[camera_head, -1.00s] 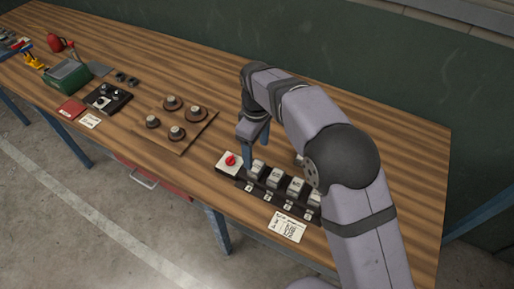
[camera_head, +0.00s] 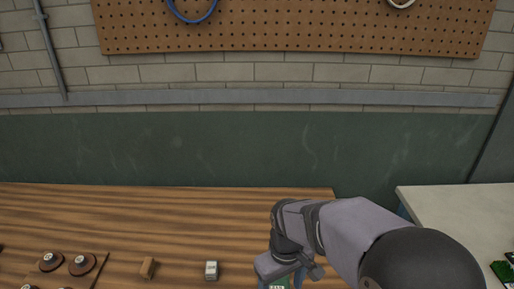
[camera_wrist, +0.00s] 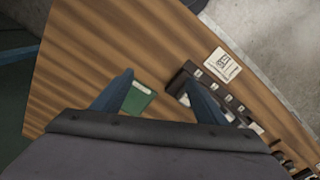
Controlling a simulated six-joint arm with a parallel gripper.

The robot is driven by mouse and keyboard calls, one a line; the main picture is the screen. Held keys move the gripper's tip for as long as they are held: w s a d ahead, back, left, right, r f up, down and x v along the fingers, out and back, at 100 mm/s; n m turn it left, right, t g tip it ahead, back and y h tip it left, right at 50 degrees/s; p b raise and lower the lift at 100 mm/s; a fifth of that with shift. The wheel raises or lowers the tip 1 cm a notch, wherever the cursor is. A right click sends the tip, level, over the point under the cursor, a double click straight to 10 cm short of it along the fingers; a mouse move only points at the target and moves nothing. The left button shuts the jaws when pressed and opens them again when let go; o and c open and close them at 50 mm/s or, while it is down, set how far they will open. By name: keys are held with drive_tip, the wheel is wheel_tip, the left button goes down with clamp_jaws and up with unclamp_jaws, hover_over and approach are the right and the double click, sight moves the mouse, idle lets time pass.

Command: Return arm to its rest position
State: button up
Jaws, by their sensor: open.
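My gripper (camera_head: 279,279) is at the bottom of the head view, over the right end of the wooden workbench (camera_head: 190,215). In the wrist view its two blue fingers (camera_wrist: 158,82) stand apart with nothing held between them. A green piece with a pale label strip (camera_wrist: 139,98) lies on the bench beyond the fingers. My arm enters from the lower right and hides part of the bench.
A dark slotted strip (camera_wrist: 239,107) and a printed card (camera_wrist: 222,64) lie beside the fingers. A wooden block (camera_head: 148,268), a pale block (camera_head: 211,270) and round knobs (camera_head: 82,264) sit along the bench. A pale table (camera_head: 455,215) stands right. The back of the bench is clear.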

drive_tip(key=s+d+f+m, duration=0.2)
drive_tip(key=s+d+m, duration=0.3)
drive_tip(key=s+d, duration=0.4)
drive_tip(key=shift+s+f+m, duration=0.2)
drive_tip(key=shift+s+m, duration=0.1)
drive_tip(key=shift+s, duration=0.4)
drive_tip(key=shift+a, duration=0.1)
idle(1.5)
